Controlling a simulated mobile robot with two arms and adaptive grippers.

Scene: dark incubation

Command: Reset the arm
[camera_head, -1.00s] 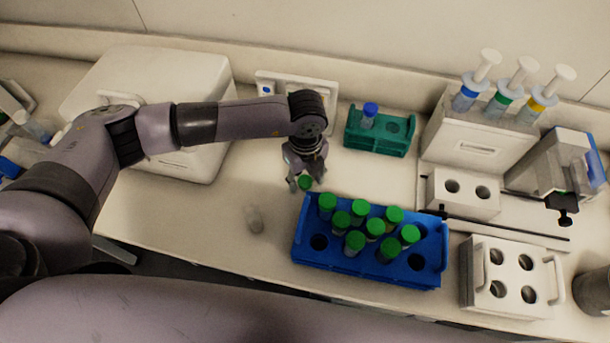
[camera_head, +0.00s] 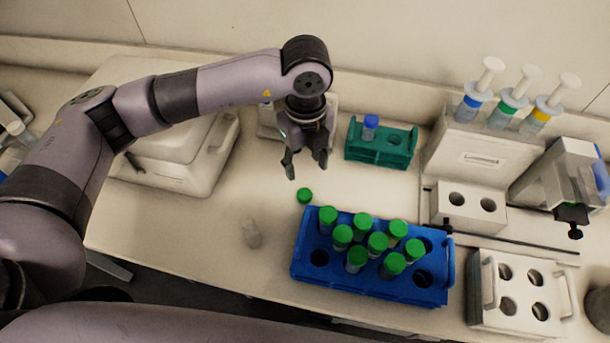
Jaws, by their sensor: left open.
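My left arm comes in from the left in the head view. My left gripper (camera_head: 306,165) points down above the bench, open and empty. Just below it a green cap (camera_head: 304,195) lies on the bench, apart from the fingers. A clear tube (camera_head: 252,233) without a cap stands or lies to the left of the blue rack (camera_head: 400,288); its exact pose is hard to tell. The blue rack holds several green-capped tubes (camera_head: 377,243) and has some empty holes. My right gripper is not in view.
A teal rack (camera_head: 366,153) with one blue-capped tube (camera_head: 370,127) stands behind. A white box (camera_head: 190,172) is behind my left arm. At right are a pipette holder (camera_head: 460,150) and a white rack (camera_head: 500,315). The front left bench is clear.

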